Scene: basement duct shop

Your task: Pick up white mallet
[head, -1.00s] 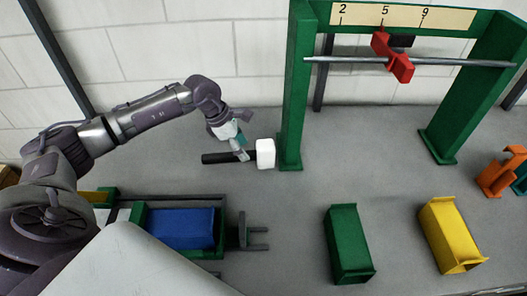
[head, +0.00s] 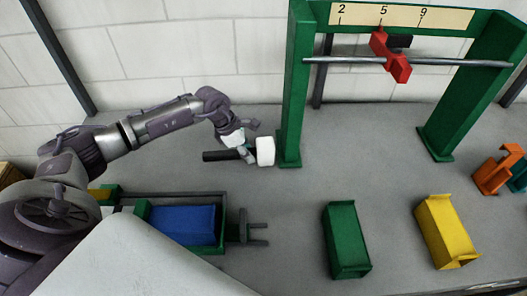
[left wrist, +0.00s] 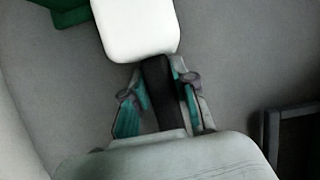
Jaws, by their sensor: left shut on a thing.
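The white mallet has a white block head (head: 265,151) and a black handle (head: 217,156). It lies beside the foot of the green frame's left post in the head view. My left gripper (head: 249,156) is shut on the handle close to the head. In the left wrist view, the white head (left wrist: 138,28) is at the top and the dark handle (left wrist: 158,88) runs between the two fingers of the gripper (left wrist: 160,95). I cannot tell whether the mallet touches the table. My right gripper is not in view.
The green frame (head: 292,90) carries a metal rod (head: 350,61) with a red piece (head: 391,57). A green bin (head: 346,238), a yellow bin (head: 444,230) and an orange piece (head: 497,172) stand right. The grey table between is clear.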

